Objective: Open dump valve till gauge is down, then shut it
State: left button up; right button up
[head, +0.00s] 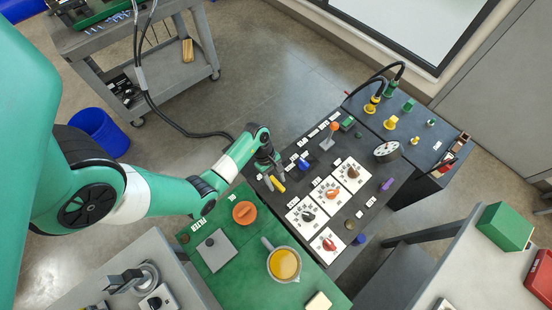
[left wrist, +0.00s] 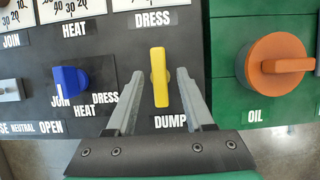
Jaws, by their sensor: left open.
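The dump valve's yellow handle (left wrist: 159,78) stands above its DUMP label in the left wrist view, its long side running up and down the picture. In the head view the yellow handle (head: 278,184) is at the near left edge of the dark panel. My left gripper (left wrist: 160,74) is open, with one finger on each side of the handle and a visible gap on both sides. It also shows in the head view (head: 271,178). The round white gauge (head: 387,151) is at the panel's right; its reading is too small to tell. My right gripper is not in view.
A blue selector knob (left wrist: 69,81) sits left of the handle. An orange OIL knob (left wrist: 276,64) on a green panel (left wrist: 226,95) sits right. A cup of yellow liquid (head: 284,265) and several dials on white plates (head: 307,215) are nearby in the head view.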

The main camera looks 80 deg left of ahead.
pick_arm(q)
jog(key=shift+c, duration=0.3)
grip_shut()
jog(key=shift+r+n+p, duration=0.3)
jog(key=shift+n+p, duration=0.1)
jog(key=shift+p, duration=0.5)
jog(key=shift+f, duration=0.15)
jog(key=shift+f+t, duration=0.1)
jog(key=shift+t, duration=0.2)
jog(key=shift+o, duration=0.3)
grip_release()
